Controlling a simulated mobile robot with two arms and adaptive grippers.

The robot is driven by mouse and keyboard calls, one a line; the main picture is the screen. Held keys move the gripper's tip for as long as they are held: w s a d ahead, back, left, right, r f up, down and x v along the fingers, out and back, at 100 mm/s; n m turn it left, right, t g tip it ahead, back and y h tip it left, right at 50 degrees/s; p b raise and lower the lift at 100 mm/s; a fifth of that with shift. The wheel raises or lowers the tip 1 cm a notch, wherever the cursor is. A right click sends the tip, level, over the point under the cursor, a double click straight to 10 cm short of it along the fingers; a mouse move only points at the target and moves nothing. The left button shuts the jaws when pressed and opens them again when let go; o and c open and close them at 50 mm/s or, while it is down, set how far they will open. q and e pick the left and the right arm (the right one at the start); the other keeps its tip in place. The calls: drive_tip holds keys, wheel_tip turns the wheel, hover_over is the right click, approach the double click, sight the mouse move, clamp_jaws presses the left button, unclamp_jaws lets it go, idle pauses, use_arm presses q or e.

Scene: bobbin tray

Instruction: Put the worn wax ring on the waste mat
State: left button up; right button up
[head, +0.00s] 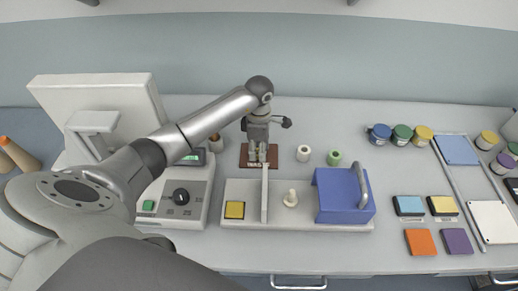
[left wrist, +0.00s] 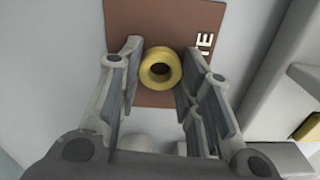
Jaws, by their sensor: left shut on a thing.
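My left gripper (head: 258,158) is over the brown mat (head: 244,160) near the middle of the table. In the left wrist view the gripper (left wrist: 160,72) is shut on a yellow ring (left wrist: 147,72) with a dark hole, held between its fingers. The brown mat (left wrist: 122,22) lies beneath the ring and carries white letters, only partly visible. Whether the ring touches the mat I cannot tell. In the head view the fingers hide the ring. My right gripper is not in view.
A pale fixture (head: 335,224) with an upright plate, a yellow button and a blue handled block (head: 335,200) stands in front of the mat. White (head: 303,149) and green (head: 334,158) cylinders stand right of it. A control box (head: 181,212) is at left.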

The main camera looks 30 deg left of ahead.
use_arm(q)
drive_tip(key=o, duration=0.7)
drive_tip(key=shift+r+p, duration=0.2)
drive_tip(key=shift+p, duration=0.15)
drive_tip(key=shift+w+r+b, duration=0.1)
drive_tip(key=shift+r+b, duration=0.25)
wheel_tip(320, 180, up, 11)
drive_tip(key=b, duration=0.3)
drive_tip(key=shift+r, duration=0.1)
